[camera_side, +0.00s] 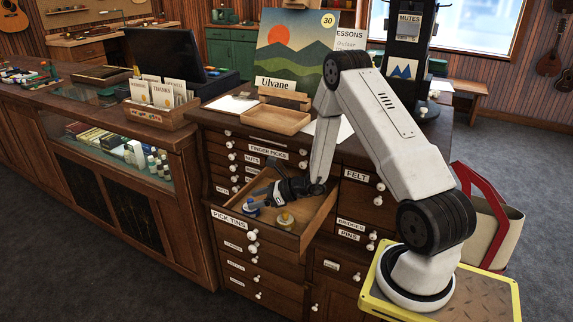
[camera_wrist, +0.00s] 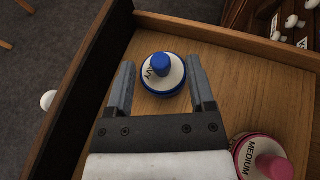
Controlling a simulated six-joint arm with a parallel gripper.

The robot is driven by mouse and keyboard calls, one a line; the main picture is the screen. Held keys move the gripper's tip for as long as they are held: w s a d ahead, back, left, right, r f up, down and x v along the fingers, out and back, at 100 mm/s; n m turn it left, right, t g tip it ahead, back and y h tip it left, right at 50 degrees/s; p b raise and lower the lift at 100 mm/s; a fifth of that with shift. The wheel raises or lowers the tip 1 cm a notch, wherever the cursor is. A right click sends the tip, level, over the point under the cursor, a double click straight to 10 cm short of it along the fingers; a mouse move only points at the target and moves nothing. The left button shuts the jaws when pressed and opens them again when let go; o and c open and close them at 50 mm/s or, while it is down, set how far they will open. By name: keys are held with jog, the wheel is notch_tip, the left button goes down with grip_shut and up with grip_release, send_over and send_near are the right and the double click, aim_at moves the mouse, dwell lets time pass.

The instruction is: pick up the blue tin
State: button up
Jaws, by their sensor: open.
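In the wrist view my gripper (camera_wrist: 160,66) is open, one finger on each side of the tin. A narrow gap shows on both sides. The depth of the fingers against the tin is hard to tell.
The "PICK TINS" drawer (camera_side: 229,219) is pulled out, its wooden walls close around my gripper. A yellow-topped tin (camera_side: 285,219) stands right of the blue one in the side view. A pink tin (camera_wrist: 264,164) marked "MEDIUM" sits at the lower right in the wrist view.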

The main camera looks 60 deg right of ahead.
jog(key=shift+x, duration=1.25)
grip_shut()
